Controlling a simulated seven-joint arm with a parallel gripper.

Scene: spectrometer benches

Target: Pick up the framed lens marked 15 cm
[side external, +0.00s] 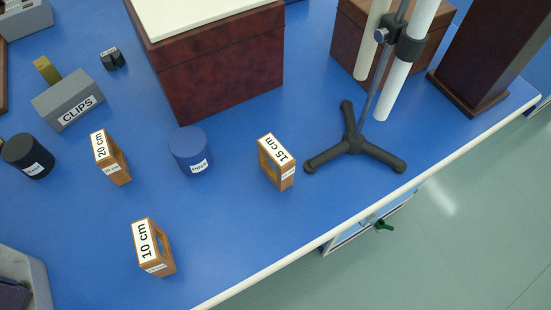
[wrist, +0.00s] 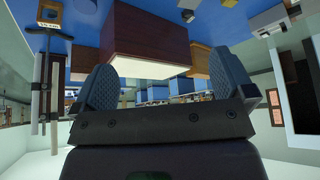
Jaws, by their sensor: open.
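The framed lens marked 15 cm (side external: 277,162) stands upright on the blue bench in the side external view. It is a small wooden frame with a white label on top, between a dark blue cylinder and a tripod stand. What looks like the same lens shows at the upper left of the wrist view (wrist: 42,29). My gripper (wrist: 164,84) is open and empty in the wrist view, with its two ridged fingers wide apart, well away from the lens. The gripper does not show in the side external view.
Similar lenses marked 20 cm (side external: 111,158) and 10 cm (side external: 154,247) stand to the left. The blue cylinder (side external: 191,152) is left of the 15 cm lens. The black tripod stand (side external: 355,148) is close on its right. A large brown box (side external: 222,68) stands behind. Bench in front is clear.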

